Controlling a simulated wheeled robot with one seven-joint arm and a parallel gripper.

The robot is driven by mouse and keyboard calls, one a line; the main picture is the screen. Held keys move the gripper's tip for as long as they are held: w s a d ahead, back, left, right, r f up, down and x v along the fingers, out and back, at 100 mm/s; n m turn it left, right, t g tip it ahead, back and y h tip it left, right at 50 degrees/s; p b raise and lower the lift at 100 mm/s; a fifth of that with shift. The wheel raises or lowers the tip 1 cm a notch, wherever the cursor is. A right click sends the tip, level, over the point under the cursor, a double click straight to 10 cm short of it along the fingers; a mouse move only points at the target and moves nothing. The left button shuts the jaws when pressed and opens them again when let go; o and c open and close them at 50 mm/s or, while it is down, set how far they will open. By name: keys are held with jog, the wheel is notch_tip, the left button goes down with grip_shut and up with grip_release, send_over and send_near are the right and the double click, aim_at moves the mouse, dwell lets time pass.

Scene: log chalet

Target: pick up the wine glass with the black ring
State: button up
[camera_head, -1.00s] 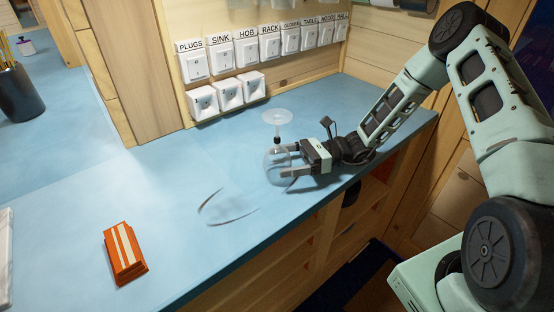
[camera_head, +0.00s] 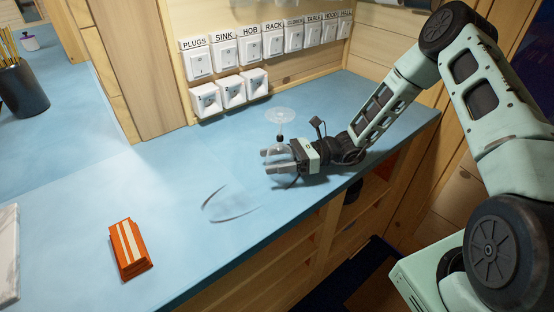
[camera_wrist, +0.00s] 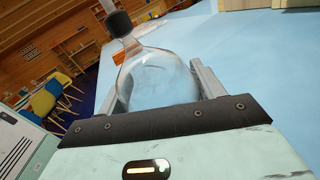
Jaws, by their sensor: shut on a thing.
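The clear wine glass (camera_head: 281,115) is upside down over the blue counter, its round foot uppermost. Its black ring (camera_head: 279,139) is on the stem and also shows large in the wrist view (camera_wrist: 118,24). My gripper (camera_head: 266,161) reaches in from the right, its fingers lying about level on either side of the bowl. It is shut on the bowl (camera_wrist: 158,80), which sits between the two fingers in the wrist view. The fingers hide much of the bowl in the head view, and I cannot tell whether the rim touches the counter.
The blue counter (camera_head: 180,180) has an orange striped packet (camera_head: 131,249) at front left. Thin dark curved lines, perhaps a clear object, show at its middle (camera_head: 228,204). Labelled switches (camera_head: 235,60) line the back wall. A dark pencil pot (camera_head: 22,90) stands far left.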

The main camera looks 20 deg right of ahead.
aim_at(274, 147)
notch_tip(274, 147, up, 10)
jog(key=shift+b, duration=0.6)
dwell(0.9)
